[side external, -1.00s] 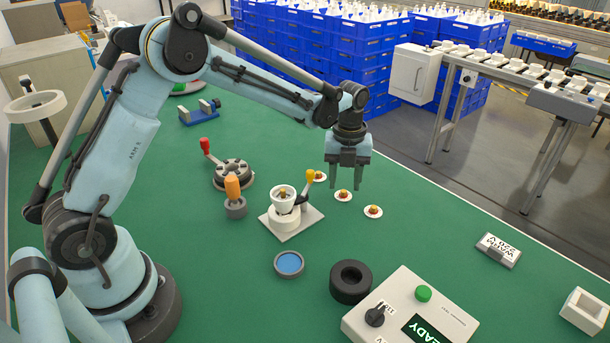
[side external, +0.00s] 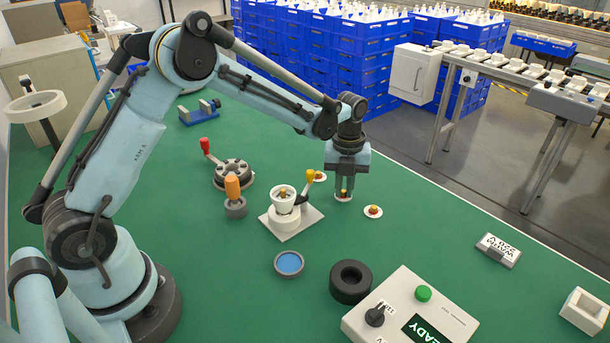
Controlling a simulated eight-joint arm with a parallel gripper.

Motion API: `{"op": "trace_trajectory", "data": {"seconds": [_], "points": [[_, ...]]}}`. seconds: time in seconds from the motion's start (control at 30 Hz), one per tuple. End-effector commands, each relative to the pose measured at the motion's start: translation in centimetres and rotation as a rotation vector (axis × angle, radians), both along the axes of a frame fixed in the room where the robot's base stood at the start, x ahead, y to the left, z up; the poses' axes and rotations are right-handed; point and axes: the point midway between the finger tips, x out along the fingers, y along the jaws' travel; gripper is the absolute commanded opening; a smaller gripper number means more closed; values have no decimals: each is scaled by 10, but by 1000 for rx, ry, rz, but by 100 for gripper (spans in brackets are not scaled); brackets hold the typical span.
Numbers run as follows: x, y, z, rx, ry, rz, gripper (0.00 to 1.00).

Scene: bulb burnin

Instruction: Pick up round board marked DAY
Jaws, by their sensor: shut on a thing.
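Three small round white boards, each with an orange-brown part in its middle, are on the green table. The near right board (side external: 373,211) lies free, and the far board (side external: 320,177) lies just left of my gripper. My gripper (side external: 343,193) points straight down at the middle board (side external: 343,199) and is shut on that board's raised middle part. The board appears still at table level. I cannot read any marking on the boards, so which one says DAY does not show.
A white cup fixture with a yellow-handled lever (side external: 284,216) stands close left of the boards. A black ring (side external: 351,281) and a tester box (side external: 411,310) are nearer the camera. A label block (side external: 497,250) lies right. The table between boards and label block is clear.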

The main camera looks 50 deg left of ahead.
Motion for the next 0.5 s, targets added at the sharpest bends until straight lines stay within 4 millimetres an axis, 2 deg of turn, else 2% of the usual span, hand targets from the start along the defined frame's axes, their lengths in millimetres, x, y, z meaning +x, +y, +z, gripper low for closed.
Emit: {"op": "trace_trajectory", "data": {"seconds": [0.27,0.47,0.5], "points": [[0,0,11,0,0,0,0],[0,0,44,0,0,0,0],[-6,-10,48,0,0,-5,0]]}}
